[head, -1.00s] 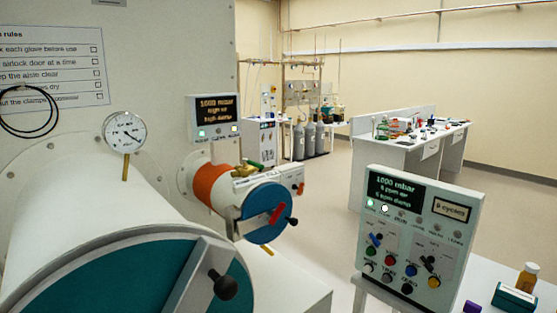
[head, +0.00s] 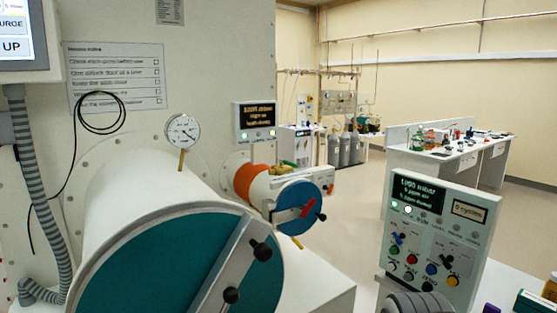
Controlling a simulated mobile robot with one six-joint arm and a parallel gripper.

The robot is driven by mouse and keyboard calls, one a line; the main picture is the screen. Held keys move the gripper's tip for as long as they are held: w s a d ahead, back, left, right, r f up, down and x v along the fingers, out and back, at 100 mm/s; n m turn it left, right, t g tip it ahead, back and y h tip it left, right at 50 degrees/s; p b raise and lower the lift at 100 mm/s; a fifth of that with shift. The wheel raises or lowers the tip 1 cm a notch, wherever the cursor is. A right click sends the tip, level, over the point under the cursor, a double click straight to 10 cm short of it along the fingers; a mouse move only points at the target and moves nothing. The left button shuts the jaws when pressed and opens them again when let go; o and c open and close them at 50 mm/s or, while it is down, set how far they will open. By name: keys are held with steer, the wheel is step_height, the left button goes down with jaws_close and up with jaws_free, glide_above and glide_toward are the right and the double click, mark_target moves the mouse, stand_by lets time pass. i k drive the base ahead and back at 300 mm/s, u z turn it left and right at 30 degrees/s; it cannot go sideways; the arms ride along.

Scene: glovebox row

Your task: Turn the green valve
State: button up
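A small green-handled valve (head: 290,164) with brass-coloured fittings sits on top of the small airlock cylinder, in the middle of the head view. It is small and partly blurred, so its handle angle is hard to tell. My gripper is not in view. A grey ribbed part at the bottom edge, in front of the control panel, looks like part of my arm.
A large airlock with a teal door (head: 165,265) and black-knobbed bar fills the near left. A control panel (head: 437,235) stands at right. A gauge (head: 183,131) and striped hose (head: 38,190) are at left. Open floor lies between the small airlock and far benches (head: 445,150).

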mark_target(291, 165)
steer(key=z, duration=0.05)
steer(key=i, duration=1)
steer(key=u, duration=0.05)
